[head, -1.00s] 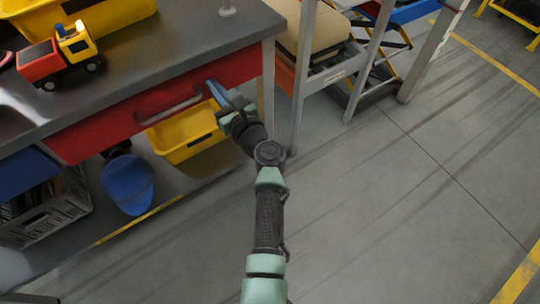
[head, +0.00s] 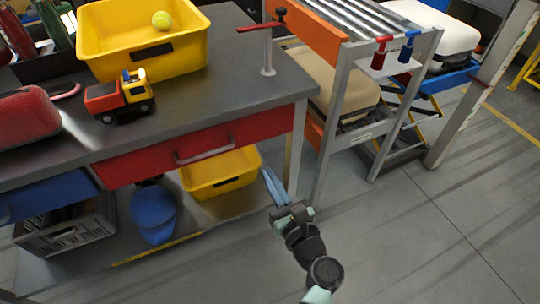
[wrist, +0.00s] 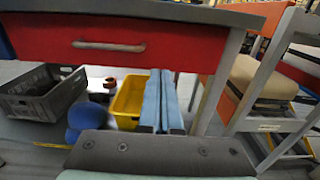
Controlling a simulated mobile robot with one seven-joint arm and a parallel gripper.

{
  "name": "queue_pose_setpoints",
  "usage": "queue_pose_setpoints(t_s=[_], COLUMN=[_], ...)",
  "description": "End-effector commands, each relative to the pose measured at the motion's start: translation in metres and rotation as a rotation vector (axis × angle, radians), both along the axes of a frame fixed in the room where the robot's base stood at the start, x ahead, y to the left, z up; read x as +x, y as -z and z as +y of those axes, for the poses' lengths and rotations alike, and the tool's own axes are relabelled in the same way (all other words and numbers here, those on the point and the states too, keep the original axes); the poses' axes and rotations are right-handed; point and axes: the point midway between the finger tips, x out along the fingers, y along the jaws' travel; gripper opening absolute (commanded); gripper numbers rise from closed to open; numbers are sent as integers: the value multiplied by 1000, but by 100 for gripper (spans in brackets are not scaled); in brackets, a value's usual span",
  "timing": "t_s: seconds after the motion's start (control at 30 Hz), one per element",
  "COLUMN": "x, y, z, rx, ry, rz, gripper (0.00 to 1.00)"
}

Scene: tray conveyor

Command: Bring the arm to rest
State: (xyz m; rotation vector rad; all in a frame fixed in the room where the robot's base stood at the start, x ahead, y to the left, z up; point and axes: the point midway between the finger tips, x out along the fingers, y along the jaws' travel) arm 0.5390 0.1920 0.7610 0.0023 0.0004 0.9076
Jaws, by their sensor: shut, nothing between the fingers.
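My gripper (head: 272,180) is in front of the right end of the workbench (head: 232,88), below its top and near a leg. Its two blue fingers are together with nothing between them, and they also show in the wrist view (wrist: 159,100). The fingers point toward the bench. In the head view my arm comes up from the bottom edge, right of the middle. The red drawer (head: 195,148) of the bench is to the left of my gripper and looks shut.
A yellow bin (head: 222,174) and a blue cap (head: 153,212) are on the bench's lower shelf. On the bench top are a yellow crate (head: 150,60) with a ball and a toy truck (head: 120,97). A roller conveyor (head: 350,30) stands at right. The floor (head: 430,240) at right is clear.

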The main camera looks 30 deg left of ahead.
Motion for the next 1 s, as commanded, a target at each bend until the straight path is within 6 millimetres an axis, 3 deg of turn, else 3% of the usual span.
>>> queue_pose_setpoints(t_s=[0.3, 0.37, 0.47, 0.57, 0.73, 0.87, 1.0], x=[0, 5, 22, 44, 63, 52, 16], y=[-3, -14, -49, -109, -231, -324, -419], z=[-3, -4, -10, -22, -59, -92, -129], rx=[-15, -68, -254, -555, -1146, -1584, -2059], ry=[2, 7, 31, 97, 298, 502, 762], rz=[-20, -80, -293, -618, -1163, -1452, -1622], gripper=[0, 0, 0, 0, 0, 0, 0])
